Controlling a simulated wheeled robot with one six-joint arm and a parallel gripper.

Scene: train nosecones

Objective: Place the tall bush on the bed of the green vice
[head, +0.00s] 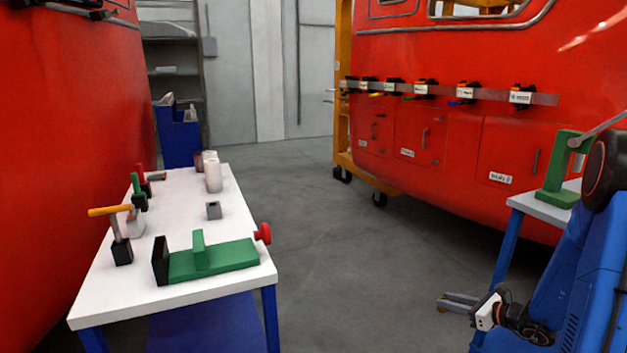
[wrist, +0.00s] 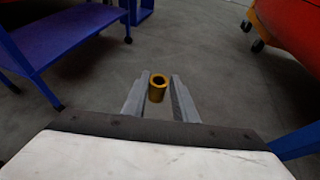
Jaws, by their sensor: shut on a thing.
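My gripper (head: 458,301) hangs low at the right of the head view, over the floor and well apart from the white table. In the wrist view, its two fingers (wrist: 159,98) are closed around a hollow, brass-coloured bush (wrist: 157,90). Its open end faces the camera; I cannot judge its full height. The green vice (head: 215,262) lies on the near end of the white table. It has a flat green bed, a black end plate, a green upright jaw and a red knob at right.
The white table (head: 186,208) also bears pale cylinders (head: 212,177), a small grey block (head: 213,210) and upright tools with coloured handles (head: 118,230) at left. Open grey floor lies right of it. A second table (head: 540,206) with a green stand (head: 562,172) is at right.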

